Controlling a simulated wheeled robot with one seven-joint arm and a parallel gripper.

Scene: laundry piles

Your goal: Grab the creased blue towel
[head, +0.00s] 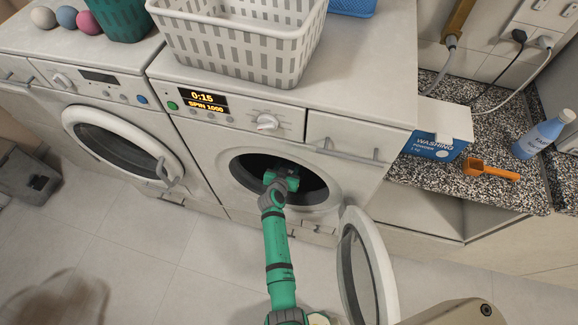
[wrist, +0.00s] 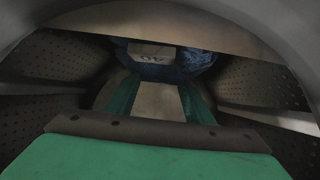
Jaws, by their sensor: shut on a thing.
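My gripper (head: 285,178) reaches through the open round door of the right washing machine (head: 262,130) into its dark drum (head: 308,188). In the wrist view, the creased blue towel (wrist: 197,59) lies at the far end of the drum, at the fingertips of my gripper (wrist: 158,72). My gripper is shut on it. A pale patch with dark marks (wrist: 150,52) shows beside the blue cloth; I cannot tell what it is. Most of the towel is hidden by the fingers and the drum's shadow. The head view does not show the towel.
The open washer door (head: 365,268) stands to the right of my arm. A white slotted basket (head: 240,45) stands on the machine. A left washer (head: 120,140) has its door shut. A washing powder box (head: 437,128), orange scoop (head: 487,170) and blue bottle (head: 540,137) are at right.

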